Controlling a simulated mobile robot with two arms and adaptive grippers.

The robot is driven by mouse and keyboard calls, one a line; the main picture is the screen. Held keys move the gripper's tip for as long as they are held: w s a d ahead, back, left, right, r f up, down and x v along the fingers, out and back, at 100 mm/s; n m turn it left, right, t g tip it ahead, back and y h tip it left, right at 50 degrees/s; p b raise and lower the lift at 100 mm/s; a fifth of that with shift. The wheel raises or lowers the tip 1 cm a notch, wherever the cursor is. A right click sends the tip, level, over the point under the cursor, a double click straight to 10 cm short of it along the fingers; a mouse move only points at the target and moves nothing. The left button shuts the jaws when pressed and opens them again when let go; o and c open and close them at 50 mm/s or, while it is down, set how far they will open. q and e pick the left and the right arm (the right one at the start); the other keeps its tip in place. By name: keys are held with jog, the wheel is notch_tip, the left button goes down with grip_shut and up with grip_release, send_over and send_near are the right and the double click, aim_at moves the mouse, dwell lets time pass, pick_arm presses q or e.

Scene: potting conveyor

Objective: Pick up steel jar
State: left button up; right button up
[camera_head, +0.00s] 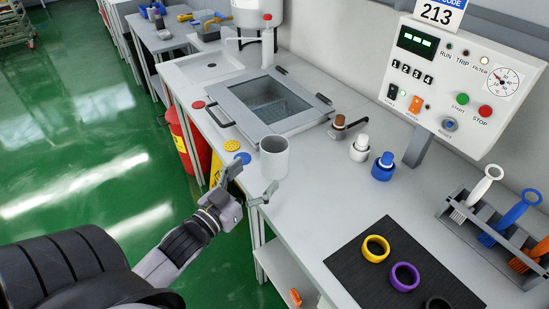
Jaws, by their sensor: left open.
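The steel jar (273,160) is a plain grey, open-topped cylinder standing upright near the front edge of the bench. My left gripper (252,180) reaches in from the lower left, just in front of the jar. Its two fingers are spread, one towards the jar's left side and one by its lower front. Nothing is held between them. I cannot tell whether a finger touches the jar. My right gripper is out of view.
A framed hatch (232,91) lies behind the jar. Yellow (232,146) and blue discs are left of it. White and blue (383,168) bottles stand to the right. A black mat (345,265) holds coloured rings. A brush rack (520,271) and control panel (462,85) are at right.

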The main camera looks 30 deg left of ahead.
aim_at(267, 165)
pick_arm(q)
jog(key=w, duration=0.4)
jog(key=shift+w+r+p, duration=0.2)
jog(key=shift+w+p, duration=0.45)
jog(key=shift+w, duration=1.9)
jog(key=c, duration=1.3)
jog(key=shift+c, duration=0.7)
jog(key=shift+r, duration=0.2)
